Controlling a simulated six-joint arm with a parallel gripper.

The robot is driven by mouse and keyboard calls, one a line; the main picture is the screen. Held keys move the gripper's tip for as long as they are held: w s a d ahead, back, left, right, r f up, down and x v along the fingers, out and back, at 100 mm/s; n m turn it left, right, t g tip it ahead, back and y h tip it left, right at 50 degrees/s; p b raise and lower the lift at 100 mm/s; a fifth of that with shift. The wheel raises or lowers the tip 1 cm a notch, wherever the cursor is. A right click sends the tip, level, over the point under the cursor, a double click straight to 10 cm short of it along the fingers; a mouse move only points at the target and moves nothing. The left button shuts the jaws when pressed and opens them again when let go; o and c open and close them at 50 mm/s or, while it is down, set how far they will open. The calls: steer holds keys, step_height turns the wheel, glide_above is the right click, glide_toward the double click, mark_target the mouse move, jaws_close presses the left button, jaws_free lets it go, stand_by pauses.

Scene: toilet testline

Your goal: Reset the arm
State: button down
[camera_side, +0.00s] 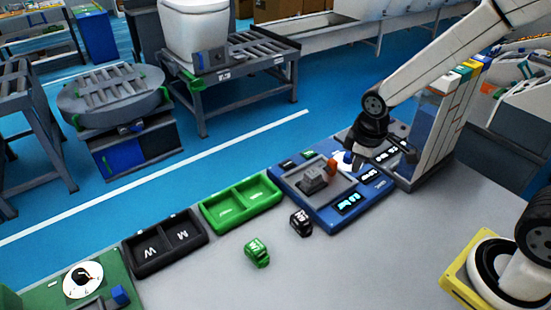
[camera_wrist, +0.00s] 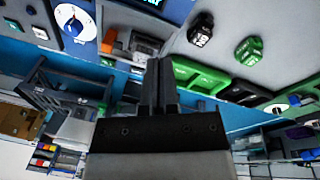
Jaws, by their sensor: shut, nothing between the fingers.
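My gripper (camera_side: 356,158) hangs at the end of the arm over the far right part of the blue test panel (camera_side: 331,215) in the side view, close to a white dial with a blue knob (camera_side: 344,158). In the wrist view my gripper (camera_wrist: 161,62) has its two dark fingers together, with nothing between them. How high the fingertips are above the panel I cannot tell. The panel's dial also shows in the wrist view (camera_wrist: 75,20).
A black block (camera_side: 301,222) and a green block (camera_side: 257,253) lie on the grey table. A green tray (camera_side: 239,205) and a black tray (camera_side: 165,243) stand left of the panel. A tall rack (camera_side: 437,135) stands close right of my gripper. The table's front is clear.

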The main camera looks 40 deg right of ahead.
steer(key=s+m+t, duration=0.1)
steer(key=s+m, duration=0.4)
steer(key=s, duration=0.1)
steer(key=shift+s+a+m+y, duration=0.15)
steer(key=shift+a+m+y, duration=0.15)
steer(key=shift+y, duration=0.1)
